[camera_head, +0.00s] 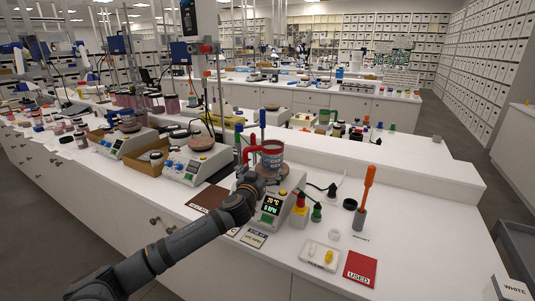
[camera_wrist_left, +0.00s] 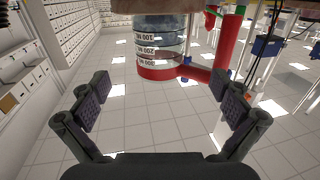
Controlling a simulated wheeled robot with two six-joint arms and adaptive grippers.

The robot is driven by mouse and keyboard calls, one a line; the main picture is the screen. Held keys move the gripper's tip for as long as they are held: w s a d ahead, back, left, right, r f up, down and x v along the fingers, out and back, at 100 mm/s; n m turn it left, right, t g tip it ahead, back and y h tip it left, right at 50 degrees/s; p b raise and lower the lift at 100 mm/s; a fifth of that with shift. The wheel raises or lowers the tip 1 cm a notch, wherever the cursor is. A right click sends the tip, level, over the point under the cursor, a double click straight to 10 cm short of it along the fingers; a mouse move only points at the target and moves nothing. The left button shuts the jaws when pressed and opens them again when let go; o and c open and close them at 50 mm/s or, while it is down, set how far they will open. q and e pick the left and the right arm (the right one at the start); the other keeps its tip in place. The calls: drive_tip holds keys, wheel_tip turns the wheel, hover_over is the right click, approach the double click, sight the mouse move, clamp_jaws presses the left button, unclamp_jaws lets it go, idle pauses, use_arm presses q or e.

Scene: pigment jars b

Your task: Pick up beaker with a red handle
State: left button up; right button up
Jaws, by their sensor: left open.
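The beaker (camera_head: 271,162) is clear with a red rim and a red handle (camera_head: 249,154) on its left side. It stands upright on a hotplate stirrer (camera_head: 271,208) in the head view. My left gripper (camera_head: 258,178) is in front of the beaker, and the arm partly covers the stirrer. In the left wrist view the beaker (camera_wrist_left: 162,45) appears upside down, with its red handle (camera_wrist_left: 225,55) to the right. The spread fingers of my left gripper (camera_wrist_left: 163,98) are below it in the picture, with nothing between them. My right gripper is not in view.
Other stirrers (camera_head: 195,162) stand to the left. On the right are an orange-handled tool (camera_head: 366,190), a red card (camera_head: 360,268), a white tray (camera_head: 320,255) and small dropper bottles (camera_head: 300,204).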

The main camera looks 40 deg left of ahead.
sight(269, 157)
use_arm(q)
drive_tip(key=shift+w+a+r, duration=0.2)
drive_tip(key=shift+w, duration=0.2)
drive_tip(key=shift+w+a+r, duration=0.15)
drive_tip(key=shift+w+r, duration=0.05)
drive_tip(key=shift+w, duration=0.2)
drive_tip(key=shift+a+r, duration=0.1)
drive_tip(key=shift+r, duration=0.15)
drive_tip(key=x, duration=0.1)
drive_tip(key=p+x, duration=0.1)
drive_tip(key=x, duration=0.1)
drive_tip(key=shift+w+r, duration=0.15)
drive_tip(key=shift+r, duration=0.1)
drive_tip(key=shift+x, duration=0.75)
drive_tip(key=p+x, duration=0.1)
drive_tip(key=x, duration=0.3)
drive_tip(key=shift+w+f, duration=0.15)
drive_tip(key=shift+w, duration=0.2)
drive_tip(key=shift+c, duration=1.3)
drive_tip(key=c, duration=1)
drive_tip(key=shift+c, duration=0.9)
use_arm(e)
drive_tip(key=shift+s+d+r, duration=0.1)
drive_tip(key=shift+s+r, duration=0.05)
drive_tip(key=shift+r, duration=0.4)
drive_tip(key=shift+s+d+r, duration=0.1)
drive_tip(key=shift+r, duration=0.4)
